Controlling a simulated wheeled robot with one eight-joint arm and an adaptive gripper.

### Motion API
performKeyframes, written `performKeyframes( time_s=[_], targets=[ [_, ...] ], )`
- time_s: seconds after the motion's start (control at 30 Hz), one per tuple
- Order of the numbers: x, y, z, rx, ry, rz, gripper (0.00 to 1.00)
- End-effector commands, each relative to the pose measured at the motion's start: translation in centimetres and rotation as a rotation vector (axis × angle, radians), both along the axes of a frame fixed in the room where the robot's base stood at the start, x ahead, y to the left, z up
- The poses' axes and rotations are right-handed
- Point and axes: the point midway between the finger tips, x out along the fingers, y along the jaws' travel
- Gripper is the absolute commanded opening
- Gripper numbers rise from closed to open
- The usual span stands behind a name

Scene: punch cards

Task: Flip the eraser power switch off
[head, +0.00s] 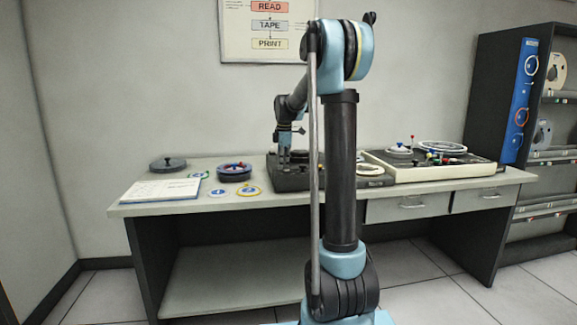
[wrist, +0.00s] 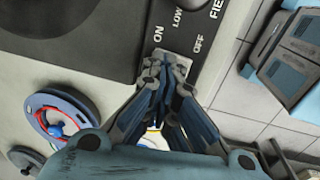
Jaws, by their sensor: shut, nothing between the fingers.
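The eraser (head: 290,182) is a dark grey box on the desk, partly behind my arm in the head view. In the wrist view its dark top (wrist: 85,35) fills the upper left. Its front strip carries the labels ON, OFF, LOW and FIELD. A light metal switch plate (wrist: 186,62) lies between ON and OFF. My gripper (wrist: 166,70) is shut and empty, its fingertips over this plate. The switch lever is hidden behind the fingertips, so its position and any contact cannot be told. In the head view my gripper (head: 284,155) is over the eraser's left part.
A dark reel with blue and red parts (head: 234,172) stands left of the eraser, with a notebook (head: 160,190) farther left. A cream tape unit (head: 430,168) is at the right. The desk's front edge (head: 230,204) is below; a tape cabinet stands far right.

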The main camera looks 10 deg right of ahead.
Motion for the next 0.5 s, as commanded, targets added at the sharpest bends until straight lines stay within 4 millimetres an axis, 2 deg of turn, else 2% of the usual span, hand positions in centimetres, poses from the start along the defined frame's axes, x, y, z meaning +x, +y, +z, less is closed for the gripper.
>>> performKeyframes(
  time_s=[0.5],
  targets=[
    [-1.3, 0.2, 0.1, 0.001, 0.0, 0.003, 0.0]
  ],
)
